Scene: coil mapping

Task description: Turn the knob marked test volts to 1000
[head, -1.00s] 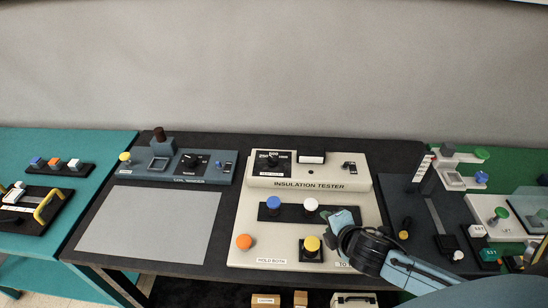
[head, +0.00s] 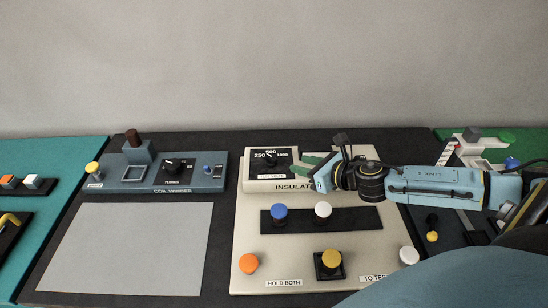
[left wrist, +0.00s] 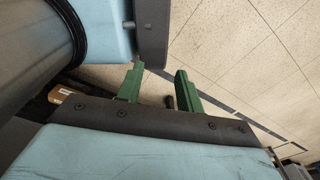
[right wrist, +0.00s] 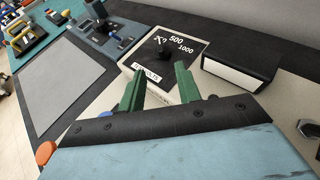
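The test volts knob (head: 270,160) is a black dial on a black plate marked 250, 500 and 1000, on the raised back of the cream insulation tester (head: 375,250). In the right wrist view the knob (right wrist: 164,48) stands just beyond the fingertips; its exact pointer direction is hard to tell. My right gripper (head: 300,166) is open, its green fingers reaching left toward the knob, apart from it. It also shows in the right wrist view (right wrist: 156,80). My left gripper (left wrist: 156,75) is open and empty over the floor, and is outside the head view.
A display box (right wrist: 240,70) stands right of the dial plate. Blue (head: 279,212), white (head: 323,209), orange (head: 248,263) and yellow (head: 331,258) knobs sit on the tester. The coil winder (head: 205,178) is to the left, behind a bare grey mat (head: 130,245).

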